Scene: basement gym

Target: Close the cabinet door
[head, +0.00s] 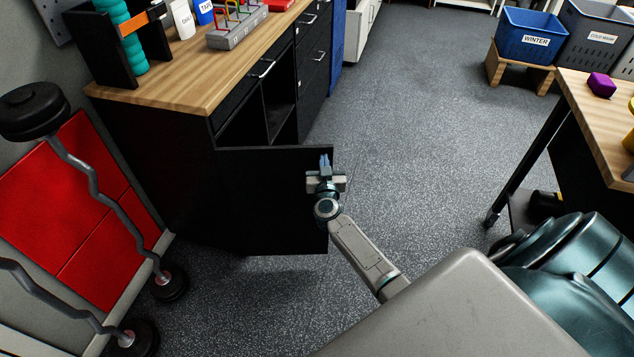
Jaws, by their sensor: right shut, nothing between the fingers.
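The black cabinet door (268,200) stands open in the head view, swung out from the front of the black cabinet under the wooden counter (190,84). Behind it the dark open inside of the cabinet (244,127) shows in part. My right gripper (325,160) is shut and empty at the door's free edge, near its top corner. Whether it touches the door I cannot tell. My left gripper is not in view.
A curl bar (105,200) and red panels (75,205) stand left of the cabinet. Grey speckled floor (420,130) is clear to the right of the door. A wooden-topped table (590,115) stands at right; a blue bin (535,38) is at the back.

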